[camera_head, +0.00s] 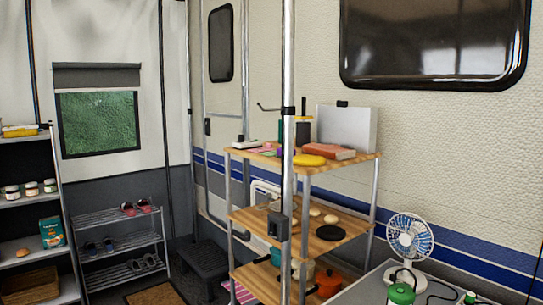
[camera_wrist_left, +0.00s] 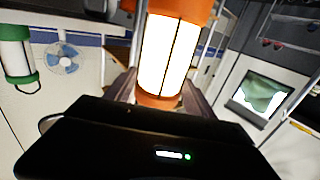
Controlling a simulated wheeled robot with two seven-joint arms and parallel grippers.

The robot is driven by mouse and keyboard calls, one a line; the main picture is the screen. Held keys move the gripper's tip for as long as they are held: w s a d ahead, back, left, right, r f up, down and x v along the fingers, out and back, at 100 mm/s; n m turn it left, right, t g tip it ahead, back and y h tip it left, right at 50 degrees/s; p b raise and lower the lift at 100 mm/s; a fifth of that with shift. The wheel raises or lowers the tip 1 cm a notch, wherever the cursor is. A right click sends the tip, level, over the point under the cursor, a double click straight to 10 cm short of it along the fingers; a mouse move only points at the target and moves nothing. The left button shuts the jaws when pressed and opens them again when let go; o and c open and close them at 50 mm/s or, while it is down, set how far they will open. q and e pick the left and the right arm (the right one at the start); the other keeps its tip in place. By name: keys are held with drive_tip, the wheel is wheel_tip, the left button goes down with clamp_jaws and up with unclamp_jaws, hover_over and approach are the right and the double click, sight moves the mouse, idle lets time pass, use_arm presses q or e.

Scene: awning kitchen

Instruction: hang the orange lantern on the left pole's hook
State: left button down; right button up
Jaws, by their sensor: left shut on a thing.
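The orange lantern (camera_wrist_left: 168,55), with a bright glowing body and orange ends, fills the upper middle of the left wrist view. My left gripper (camera_wrist_left: 162,92) is shut on it, with a dark finger on each side. Neither the lantern nor my left gripper shows in the head view. A silver pole (camera_head: 288,60) stands upright in the middle of the head view. A thin hook (camera_head: 268,108) sticks out to its left from a black clamp, with nothing hanging on it. My right gripper is in neither view.
A wooden-shelved rack (camera_head: 345,165) with kitchen things stands right behind the pole. A white fan (camera_head: 409,238) and a green lantern (camera_head: 401,294) stand on a table at lower right. A shoe rack (camera_head: 120,245) and shelves stand at left. The wrist view is upside down.

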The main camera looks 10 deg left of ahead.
use_arm(q)
drive_tip(key=shift+w, duration=0.1)
idle(0.6)
drive_tip(key=w+a+r+p, duration=0.2)
drive_tip(key=w+r, duration=0.3)
drive_tip(key=r, duration=0.8)
drive_tip(key=w+a+r+p, duration=0.1)
drive_tip(key=w+a+r, duration=0.25)
drive_tip(key=r, duration=0.95)
drive_tip(key=s+r+h+p, duration=0.1)
drive_tip(key=s+r, duration=0.2)
drive_tip(key=r, duration=0.9)
drive_tip(key=s+r+m+h+p, duration=0.1)
drive_tip(key=s+r, duration=0.3)
drive_tip(key=r, duration=0.9)
drive_tip(key=shift+s+a+r+m+h, duration=0.2)
drive_tip(key=shift+a+r+m+h, duration=0.05)
drive_tip(key=shift+a+m+h, duration=0.1)
drive_tip(key=shift+w+d, duration=0.1)
drive_tip(key=shift+w, duration=0.05)
